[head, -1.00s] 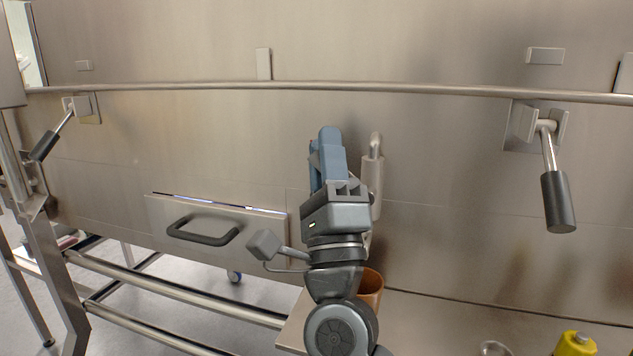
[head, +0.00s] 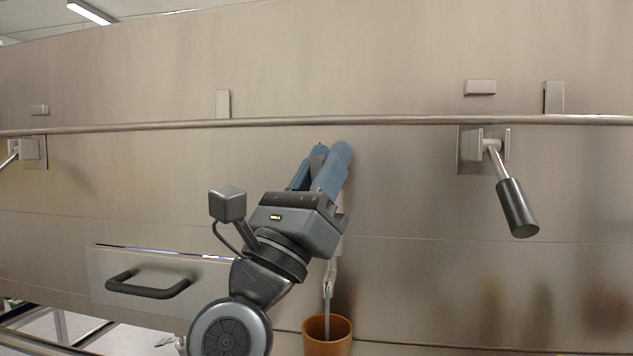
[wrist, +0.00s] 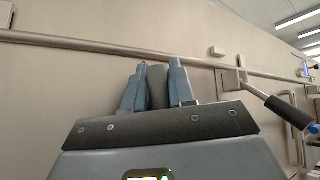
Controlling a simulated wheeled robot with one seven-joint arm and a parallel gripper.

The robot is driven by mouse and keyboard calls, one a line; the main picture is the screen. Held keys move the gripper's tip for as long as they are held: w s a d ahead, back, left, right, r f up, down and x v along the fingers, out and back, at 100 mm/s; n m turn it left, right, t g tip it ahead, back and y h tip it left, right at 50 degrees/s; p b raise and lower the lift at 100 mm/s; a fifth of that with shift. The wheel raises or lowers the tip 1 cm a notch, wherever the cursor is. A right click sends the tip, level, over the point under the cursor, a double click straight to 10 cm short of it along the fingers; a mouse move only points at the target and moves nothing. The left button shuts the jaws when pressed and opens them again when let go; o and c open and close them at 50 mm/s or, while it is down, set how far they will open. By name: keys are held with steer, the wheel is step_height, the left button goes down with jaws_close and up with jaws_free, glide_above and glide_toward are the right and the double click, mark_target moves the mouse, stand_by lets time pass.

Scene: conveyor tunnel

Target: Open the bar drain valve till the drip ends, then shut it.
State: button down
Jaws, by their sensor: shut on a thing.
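My gripper (head: 322,168) is in front of the steel wall, its blue fingers pointing up and shut on a grey cylindrical grip, taken to be the bar drain valve handle (wrist: 158,86), which shows between the fingers in the wrist view. Most of the valve body is hidden behind my gripper in the head view. Below, a pale spout (head: 330,268) shows, with a thin grey line running down from it into an orange-brown cup (head: 314,326). I cannot tell whether that line is liquid or a thin pipe.
A long horizontal rail (head: 400,119) crosses the wall above my gripper. A black-gripped lever (head: 517,208) hangs at the right. A drawer-like panel with a dark handle (head: 147,290) is at the lower left. The wall between gripper and right lever is clear.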

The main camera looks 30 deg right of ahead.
steer(key=shift+s+d+m+g, duration=0.1)
steer(key=shift+d+m+g, duration=0.05)
steer(key=shift+m+g, duration=0.3)
steer(key=c, duration=1)
jaws_free()
steer(key=shift+c, duration=0.2)
steer(key=shift+f, duration=0.1)
steer(key=b+v, duration=0.1)
steer(key=v, duration=0.6)
steer(key=shift+a+f, duration=0.25)
steer(key=shift+a, duration=0.05)
